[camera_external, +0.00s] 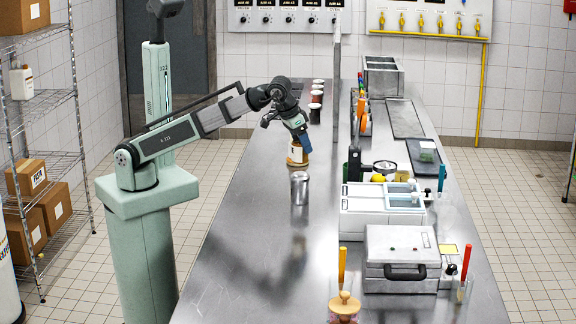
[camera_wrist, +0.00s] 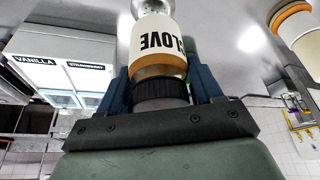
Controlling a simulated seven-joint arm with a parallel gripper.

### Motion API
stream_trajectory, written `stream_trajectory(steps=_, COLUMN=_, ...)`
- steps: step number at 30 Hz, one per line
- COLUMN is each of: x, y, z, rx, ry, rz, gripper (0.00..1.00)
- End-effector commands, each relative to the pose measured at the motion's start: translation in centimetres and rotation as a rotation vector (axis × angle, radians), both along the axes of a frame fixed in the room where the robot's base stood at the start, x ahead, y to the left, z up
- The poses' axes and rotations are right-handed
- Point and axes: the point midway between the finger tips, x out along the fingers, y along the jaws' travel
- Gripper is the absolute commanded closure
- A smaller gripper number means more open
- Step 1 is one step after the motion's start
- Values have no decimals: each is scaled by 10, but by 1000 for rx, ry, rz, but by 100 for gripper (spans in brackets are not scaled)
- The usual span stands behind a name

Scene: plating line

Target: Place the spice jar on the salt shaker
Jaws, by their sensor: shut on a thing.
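The spice jar (camera_external: 297,154) has a white label reading CLOVE, an amber body and a black lid. My gripper (camera_external: 302,137) is shut on it at the lid end. In the wrist view the jar (camera_wrist: 155,45) sits between the blue fingers of my gripper (camera_wrist: 162,88), with its far end pointing away from the palm. The salt shaker (camera_external: 299,190) is a silver cylinder standing upright on the steel counter. In the external view the jar shows just above the shaker with a small gap. In the wrist view a metallic shaker top (camera_wrist: 150,6) shows beyond the jar, partly hidden by it.
The steel counter (camera_external: 240,250) is clear in front of the shaker. Several more jars (camera_external: 315,112) stand in a row farther back. A glass divider (camera_external: 338,120) runs along the counter's right. Beyond it are a white container (camera_external: 385,222) and a grey case (camera_external: 400,250).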

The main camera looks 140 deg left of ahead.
Motion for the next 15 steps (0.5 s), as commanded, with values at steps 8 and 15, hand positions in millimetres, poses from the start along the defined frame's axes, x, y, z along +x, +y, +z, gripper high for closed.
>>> stream_trajectory(steps=8, x=-1, y=-1, z=-28, rx=-1, ry=1, rz=0, gripper=74)
stream_trajectory(steps=15, x=0, y=0, z=-37, rx=1, ry=0, rz=0, gripper=74)
